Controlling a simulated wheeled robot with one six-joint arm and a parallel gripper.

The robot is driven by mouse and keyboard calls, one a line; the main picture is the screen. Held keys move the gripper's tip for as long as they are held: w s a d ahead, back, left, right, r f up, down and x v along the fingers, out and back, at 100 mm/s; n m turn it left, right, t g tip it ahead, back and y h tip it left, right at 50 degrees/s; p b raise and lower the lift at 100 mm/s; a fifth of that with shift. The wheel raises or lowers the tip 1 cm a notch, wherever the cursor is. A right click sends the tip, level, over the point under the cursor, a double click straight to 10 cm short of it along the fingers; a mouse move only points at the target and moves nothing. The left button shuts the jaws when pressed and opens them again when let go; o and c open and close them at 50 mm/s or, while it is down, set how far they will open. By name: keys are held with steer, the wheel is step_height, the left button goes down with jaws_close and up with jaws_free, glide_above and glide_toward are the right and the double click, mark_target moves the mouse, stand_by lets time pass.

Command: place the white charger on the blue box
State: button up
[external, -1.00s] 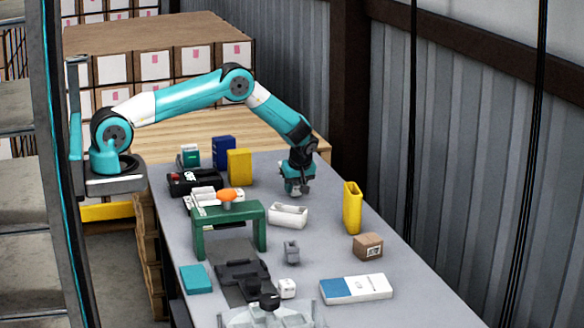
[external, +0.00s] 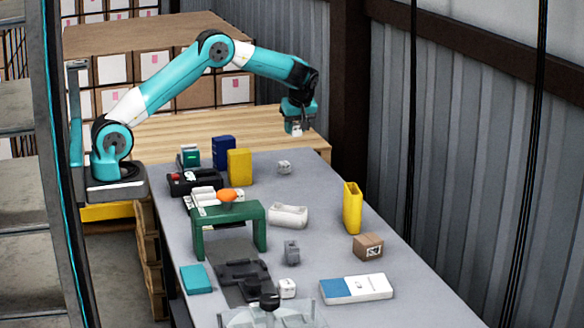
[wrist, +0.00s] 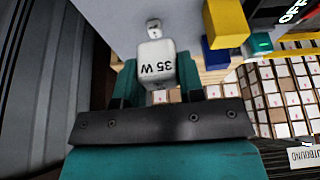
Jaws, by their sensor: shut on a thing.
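The blue box (external: 223,152) stands upright on the table, to the left of and lower than my gripper. It shows partly in the wrist view (wrist: 216,59), behind the yellow box.
A yellow box (external: 239,166) stands right beside the blue box. A small whitish item (external: 284,167) lies on the table below my gripper. A green stand (external: 229,212), a white tray (external: 288,215) and a tall yellow container (external: 352,207) stand nearer the camera.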

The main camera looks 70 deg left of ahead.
steer(key=shift+r, duration=0.4)
steer(key=s+a+r+n+p, duration=0.1)
steer(key=s+a+r, duration=0.35)
steer(key=a, duration=0.45)
steer(key=s+a+r+n+g+p, duration=0.1)
steer(key=s+a+r+n, duration=0.15)
steer(key=s+a, duration=0.5)
steer(key=s+a+r+p, duration=0.1)
steer(key=s+a+r, duration=0.3)
steer(key=a, duration=0.7)
glide_above(226, 139)
steer(key=d, duration=0.1)
steer(key=shift+n+g, duration=0.25)
steer(key=shift+g, duration=0.05)
steer(key=f, duration=1.4)
steer(key=shift+w+f, duration=0.3)
steer(key=shift+f, duration=2.6)
steer(key=shift+f, duration=0.1)
steer(key=shift+f, duration=0.15)
steer(key=o, duration=0.9)
steer(key=b+v, duration=0.1)
steer(key=v, duration=1.1)
steer(key=shift+r, duration=0.3)
